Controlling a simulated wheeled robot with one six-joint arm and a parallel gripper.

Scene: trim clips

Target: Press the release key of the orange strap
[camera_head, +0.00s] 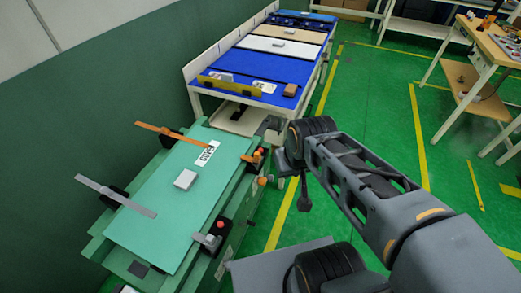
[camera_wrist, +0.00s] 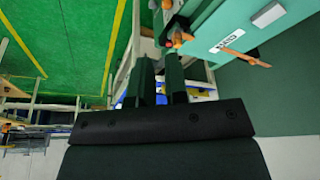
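The orange strap (camera_head: 172,133) lies over the back-left edge of the teal cover panel (camera_head: 150,225), through a black block. A separate orange latch piece (camera_head: 250,158) sits at the panel's back-right edge, with a red key (camera_head: 259,151) beside it; a gap separates it from the strap. In the wrist view the strap (camera_wrist: 245,57) is at right and the latch piece (camera_wrist: 178,38) with its red key (camera_wrist: 169,43) is beyond my fingertips. My gripper (camera_wrist: 159,86) has its two dark fingers slightly parted, with nothing between them, apart from the key.
A grey strap (camera_head: 112,194) and a grey latch (camera_head: 208,240) with another red key (camera_head: 221,224) are at the panel's near end. A white block (camera_head: 186,179) lies on the panel. A blue-topped table (camera_head: 238,65) stands behind.

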